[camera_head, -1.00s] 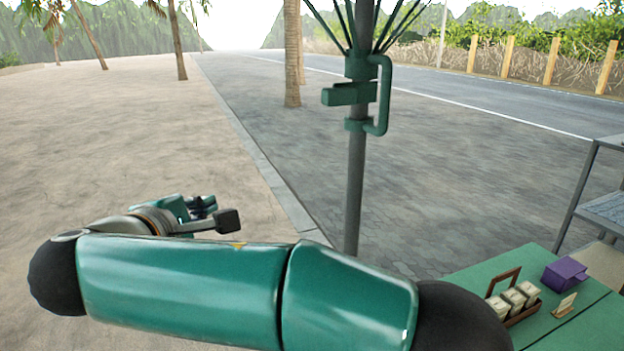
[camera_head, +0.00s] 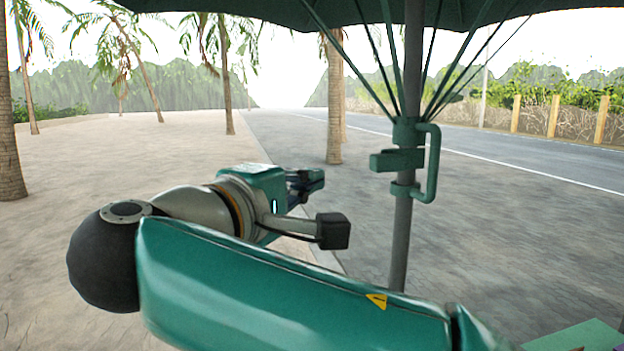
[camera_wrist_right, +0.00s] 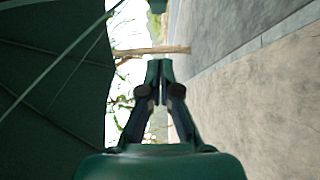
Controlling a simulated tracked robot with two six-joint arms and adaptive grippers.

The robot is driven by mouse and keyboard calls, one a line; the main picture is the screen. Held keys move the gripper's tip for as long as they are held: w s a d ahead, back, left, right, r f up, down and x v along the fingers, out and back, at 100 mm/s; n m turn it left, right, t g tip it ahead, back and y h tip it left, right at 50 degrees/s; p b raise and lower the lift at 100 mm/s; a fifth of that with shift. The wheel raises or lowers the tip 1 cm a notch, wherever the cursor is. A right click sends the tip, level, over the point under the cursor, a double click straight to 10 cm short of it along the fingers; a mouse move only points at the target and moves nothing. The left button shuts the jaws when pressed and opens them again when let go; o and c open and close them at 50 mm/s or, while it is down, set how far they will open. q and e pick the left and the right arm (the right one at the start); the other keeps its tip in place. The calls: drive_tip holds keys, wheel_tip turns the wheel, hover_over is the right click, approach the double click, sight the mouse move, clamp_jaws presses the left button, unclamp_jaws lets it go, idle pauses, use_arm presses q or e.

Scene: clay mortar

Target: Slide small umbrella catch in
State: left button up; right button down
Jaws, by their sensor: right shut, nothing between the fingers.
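The umbrella's grey pole (camera_head: 400,245) stands upright right of centre in the head view. A green runner (camera_head: 408,132) with a loop handle (camera_head: 432,165) sits around it under the ribs. A small green block, which looks like the catch (camera_head: 388,161), juts out to the left from the pole. My right gripper (camera_head: 318,180) is shut and empty, left of the block, slightly lower in the picture and visibly apart from it. My left gripper is not in view.
The dark green canopy (camera_head: 270,12) spreads overhead and fills the left of the wrist view (camera_wrist_right: 50,80). A green tabletop (camera_head: 575,338) shows at the lower right. Palm trunks (camera_head: 333,110) stand behind. Open sand and paving lie around the pole.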

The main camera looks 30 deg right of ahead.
sight(381, 168)
drive_tip(key=w+d, duration=0.1)
drive_tip(key=d, duration=0.2)
drive_tip(key=w+d+p, duration=0.1)
drive_tip(key=d, duration=0.3)
drive_tip(key=w+d+p, duration=0.1)
drive_tip(key=d, duration=0.2)
drive_tip(key=shift+d, duration=0.2)
drive_tip(key=d, duration=0.1)
drive_tip(key=d+b, duration=0.1)
drive_tip(key=d, duration=0.1)
drive_tip(key=shift+s+f, duration=0.1)
drive_tip(key=shift+s, duration=0.25)
drive_tip(key=shift+s+d, duration=0.1)
drive_tip(key=shift+d, duration=0.2)
drive_tip(key=shift+a, duration=0.1)
